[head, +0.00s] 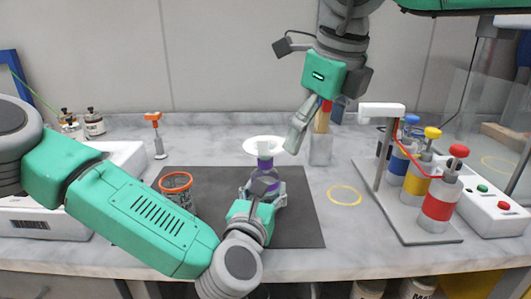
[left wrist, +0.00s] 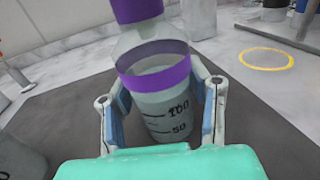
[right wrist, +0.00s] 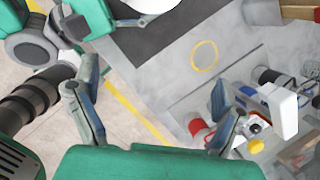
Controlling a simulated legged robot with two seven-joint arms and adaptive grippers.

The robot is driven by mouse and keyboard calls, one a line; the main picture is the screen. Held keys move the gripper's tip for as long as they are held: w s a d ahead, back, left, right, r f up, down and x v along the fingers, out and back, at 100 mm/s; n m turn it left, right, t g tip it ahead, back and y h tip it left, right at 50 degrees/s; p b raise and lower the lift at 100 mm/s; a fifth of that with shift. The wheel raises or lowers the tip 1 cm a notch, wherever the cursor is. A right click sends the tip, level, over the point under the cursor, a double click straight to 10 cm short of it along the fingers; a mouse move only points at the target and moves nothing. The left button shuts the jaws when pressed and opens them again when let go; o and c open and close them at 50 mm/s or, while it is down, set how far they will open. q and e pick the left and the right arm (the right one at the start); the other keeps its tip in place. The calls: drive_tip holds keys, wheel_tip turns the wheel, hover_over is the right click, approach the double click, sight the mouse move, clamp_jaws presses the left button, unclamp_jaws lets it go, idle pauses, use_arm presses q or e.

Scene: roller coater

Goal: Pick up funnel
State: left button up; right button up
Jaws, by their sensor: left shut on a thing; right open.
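A clear graduated vessel with purple bands (left wrist: 165,110) stands upright on the dark mat. It also shows in the head view (head: 265,184). My left gripper (head: 265,197) is shut on it, with a finger on each side in the left wrist view (left wrist: 162,100). Above its lower purple band, a clear part narrows to a purple piece (left wrist: 137,10); I cannot tell whether this is a separate funnel.
An orange-rimmed beaker (head: 176,182) stands left of the vessel. A clear holder with a wooden-handled item (head: 322,120) is behind. A rack with blue, yellow and red bottles (head: 440,203) is at right. A yellow ring (head: 344,195) marks bare tabletop. Small bottles (head: 94,122) stand back left.

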sight(267, 147)
drive_tip(key=w+a+r+y, duration=0.1)
drive_tip(key=a+r, duration=0.4)
drive_tip(key=shift+t, duration=0.3)
drive_tip(key=x, duration=0.5)
drive_tip(key=shift+w+a+f, duration=0.1)
drive_tip(key=shift+w+f, duration=0.05)
drive_tip(key=shift+a+x, duration=0.1)
drive_tip(key=shift+x, duration=1.45)
drive_tip(key=shift+a+x, duration=0.15)
drive_tip(key=shift+x, duration=1.4)
drive_tip(key=shift+w, duration=0.2)
drive_tip(key=c, duration=1.1)
